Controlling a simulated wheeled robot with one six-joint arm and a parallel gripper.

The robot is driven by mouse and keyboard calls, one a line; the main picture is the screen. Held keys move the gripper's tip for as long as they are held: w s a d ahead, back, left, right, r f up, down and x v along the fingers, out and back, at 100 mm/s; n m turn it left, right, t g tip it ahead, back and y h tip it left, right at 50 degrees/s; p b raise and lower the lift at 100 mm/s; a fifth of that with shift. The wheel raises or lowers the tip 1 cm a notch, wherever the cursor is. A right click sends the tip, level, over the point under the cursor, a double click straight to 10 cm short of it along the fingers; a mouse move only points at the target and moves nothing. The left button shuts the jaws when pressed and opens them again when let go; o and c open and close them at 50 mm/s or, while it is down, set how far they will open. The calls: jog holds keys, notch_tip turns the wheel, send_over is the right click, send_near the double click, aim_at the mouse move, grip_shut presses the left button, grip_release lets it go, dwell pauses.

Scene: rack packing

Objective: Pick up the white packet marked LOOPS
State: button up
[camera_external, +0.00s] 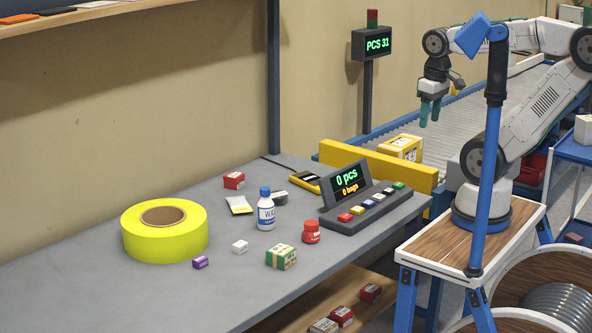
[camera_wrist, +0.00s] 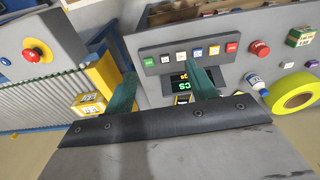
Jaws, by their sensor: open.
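A flat white packet with a yellow edge (camera_external: 239,204) lies on the grey table, behind the white bottle and right of the yellow tape roll. Its print is too small to read, so I cannot confirm LOOPS. I cannot make out the packet in the wrist view. My gripper (camera_external: 430,111) hangs above the conveyor, well to the right of the table items. Its green fingers are apart and empty, and they also show in the wrist view (camera_wrist: 164,90).
A white bottle (camera_external: 266,212), red jar (camera_external: 311,232), green-and-white box (camera_external: 281,257), red box (camera_external: 234,180) and yellow tape roll (camera_external: 139,239) stand around the packet. The button console (camera_external: 372,209) and yellow barrier (camera_external: 377,166) lie between my gripper and the packet.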

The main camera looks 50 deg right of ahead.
jog(key=w+a+f+n+g, duration=0.3)
jog(key=w+a, duration=0.6)
jog(key=a, duration=0.1)
jog(key=t+h, duration=0.1)
send_over(240, 243)
jog(key=s+d, duration=0.1)
jog(key=s, duration=0.2)
jog(key=shift+m, duration=0.3)
notch_tip(240, 243, down, 17)
jog(key=shift+w+d+f, duration=0.1)
jog(key=shift+w, duration=0.05)
jog(key=shift+w+a+r+m+t+y, duration=0.35)
jog(key=shift+w+a+r+m, duration=0.25)
jog(key=shift+w+a+r, duration=0.35)
jog(key=shift+w+a+m, duration=0.1)
jog(key=shift+w+m, duration=0.05)
jog(key=shift+m, duration=0.15)
notch_tip(240, 243, down, 2)
jog(key=shift+f, duration=0.15)
jog(key=f, duration=0.5)
jog(key=shift+w+d+f, duration=0.15)
jog(key=shift+d+f, duration=0.15)
jog(key=shift+d, duration=0.05)
jog(key=c, duration=1.1)
